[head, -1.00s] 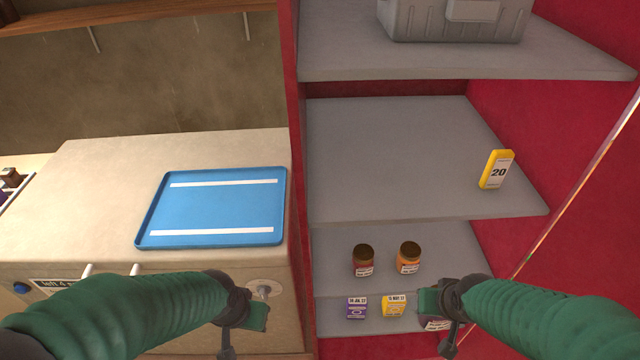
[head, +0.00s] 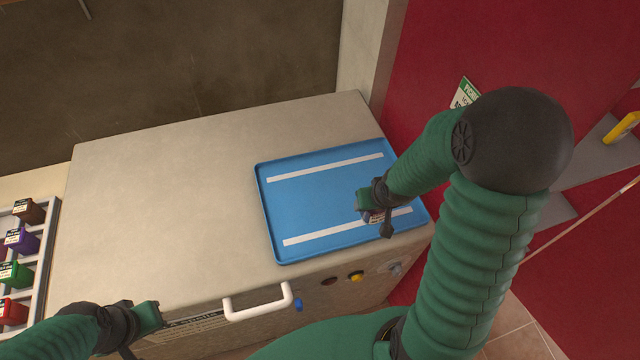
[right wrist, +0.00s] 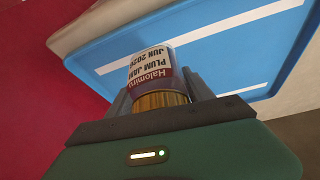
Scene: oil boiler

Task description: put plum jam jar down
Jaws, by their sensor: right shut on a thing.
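The plum jam jar (right wrist: 152,68) fills the middle of the right wrist view, with a white and red label and a gold lid toward my gripper. My right gripper (right wrist: 160,92) is shut on it, one finger on each side. In the head view the right gripper (head: 366,204) is over the right part of the blue tray (head: 318,207), near its front white strip. The jar is mostly hidden there, and I cannot tell whether it touches the tray. My left gripper (head: 152,316) is low at the left, in front of the counter; its fingers are unclear.
The tray lies on a beige counter (head: 170,190) with a white handle (head: 258,303) on its front. A rack (head: 42,262) of coloured blocks stands at the far left. A red wall (head: 440,60) rises close on the right. The tray's left part is bare.

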